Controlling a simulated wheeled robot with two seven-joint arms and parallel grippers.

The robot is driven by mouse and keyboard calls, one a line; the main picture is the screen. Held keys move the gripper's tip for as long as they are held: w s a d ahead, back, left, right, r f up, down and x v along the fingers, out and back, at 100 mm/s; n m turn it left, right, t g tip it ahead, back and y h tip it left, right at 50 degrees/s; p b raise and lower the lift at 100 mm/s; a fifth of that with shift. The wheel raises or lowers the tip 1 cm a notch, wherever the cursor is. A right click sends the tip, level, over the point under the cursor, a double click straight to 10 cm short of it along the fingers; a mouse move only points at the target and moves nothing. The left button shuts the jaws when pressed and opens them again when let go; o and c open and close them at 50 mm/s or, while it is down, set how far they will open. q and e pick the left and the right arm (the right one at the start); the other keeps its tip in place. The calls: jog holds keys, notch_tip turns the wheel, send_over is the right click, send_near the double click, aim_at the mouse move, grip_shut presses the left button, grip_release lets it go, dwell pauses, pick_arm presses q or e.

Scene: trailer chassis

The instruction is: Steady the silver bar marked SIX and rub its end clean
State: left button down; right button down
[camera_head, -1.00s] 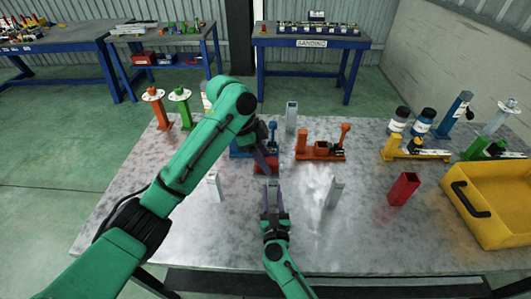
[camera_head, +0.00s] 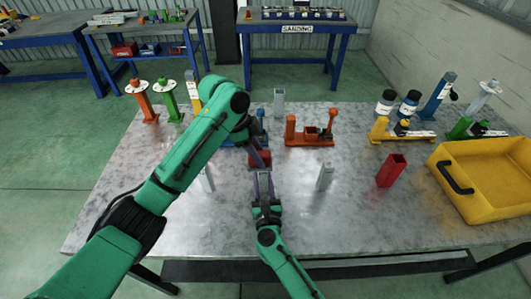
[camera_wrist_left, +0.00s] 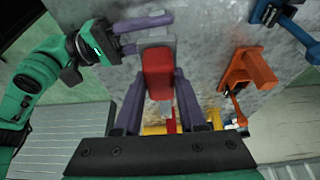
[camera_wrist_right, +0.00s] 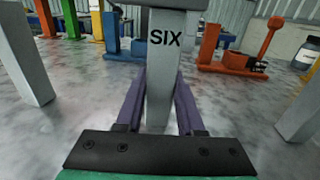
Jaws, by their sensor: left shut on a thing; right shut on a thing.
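The silver bar marked SIX (camera_wrist_right: 167,75) stands upright between the purple fingers of my right gripper (camera_wrist_right: 160,105) in the right wrist view. In the left wrist view the bar's grey end (camera_wrist_left: 158,38) shows by a red block (camera_wrist_left: 158,75). My left gripper (camera_wrist_left: 160,95) is shut on this red block, its fingers on both sides. In the head view the red block (camera_head: 260,159) is at the top of the bar, just beyond my right gripper (camera_head: 263,182). Most of the bar is hidden there. I cannot tell how fully block and bar touch.
Other silver bars stand left (camera_head: 207,179) and right (camera_head: 325,177), with one behind (camera_head: 279,102). An orange fixture (camera_head: 310,138), a red tube (camera_head: 390,171) and a yellow bin (camera_head: 448,205) stand to the right. The table's near middle is clear.

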pick_arm(q)
jog(key=shift+a, duration=0.55)
jog(key=shift+r, duration=4.05)
pick_arm(e)
jog(key=shift+c, duration=0.8)
grip_release()
